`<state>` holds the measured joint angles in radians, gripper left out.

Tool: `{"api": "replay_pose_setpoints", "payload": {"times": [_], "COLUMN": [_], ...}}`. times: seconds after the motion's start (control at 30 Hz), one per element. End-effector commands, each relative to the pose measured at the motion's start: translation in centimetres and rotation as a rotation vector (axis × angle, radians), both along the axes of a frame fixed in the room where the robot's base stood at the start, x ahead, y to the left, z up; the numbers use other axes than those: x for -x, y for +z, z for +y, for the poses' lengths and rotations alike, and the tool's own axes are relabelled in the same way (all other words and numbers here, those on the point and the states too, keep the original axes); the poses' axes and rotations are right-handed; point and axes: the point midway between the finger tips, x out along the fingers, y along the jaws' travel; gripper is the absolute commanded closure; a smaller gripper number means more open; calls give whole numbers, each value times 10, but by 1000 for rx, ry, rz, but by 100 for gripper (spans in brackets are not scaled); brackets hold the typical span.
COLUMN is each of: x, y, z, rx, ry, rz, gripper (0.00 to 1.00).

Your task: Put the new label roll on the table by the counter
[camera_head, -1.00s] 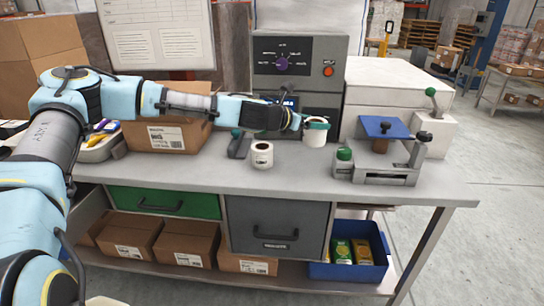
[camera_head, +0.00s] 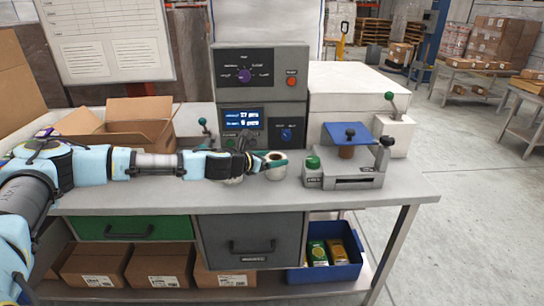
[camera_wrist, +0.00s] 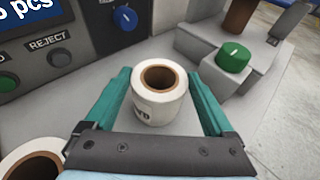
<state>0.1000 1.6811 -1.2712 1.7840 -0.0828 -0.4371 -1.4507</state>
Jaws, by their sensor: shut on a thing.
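My gripper (camera_wrist: 160,112) has its teal fingers shut on a white label roll with a brown core. The held roll (camera_wrist: 153,108) is upright between the fingers, and in the head view the roll (camera_head: 275,157) is just in front of the grey counter (camera_head: 262,85). I cannot tell whether its base touches the table (camera_head: 400,193). A second white roll (camera_wrist: 32,168) is at the lower left of the wrist view, cut off by the frame. In the head view my gripper mostly hides it.
A press-like device (camera_head: 345,172) with a green knob (camera_wrist: 233,57) stands close to the right of the held roll. An open cardboard box (camera_head: 125,125) is at the left. A white machine (camera_head: 360,95) stands behind. The table's front right is clear.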

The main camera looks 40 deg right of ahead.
Motion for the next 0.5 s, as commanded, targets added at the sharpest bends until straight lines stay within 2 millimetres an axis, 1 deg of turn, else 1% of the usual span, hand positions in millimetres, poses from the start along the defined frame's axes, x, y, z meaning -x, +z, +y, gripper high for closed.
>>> {"api": "replay_pose_setpoints", "payload": {"times": [0.27,0.3,0.4,0.5], "x": [0,0,0,0], "y": [-1,-2,-1,-1], "z": [0,0,0,0], "rx": [1,0,0,0], "ry": [0,0,0,0], "rz": [-1,-1,-1,0], "gripper": [77,11,0,0]}}
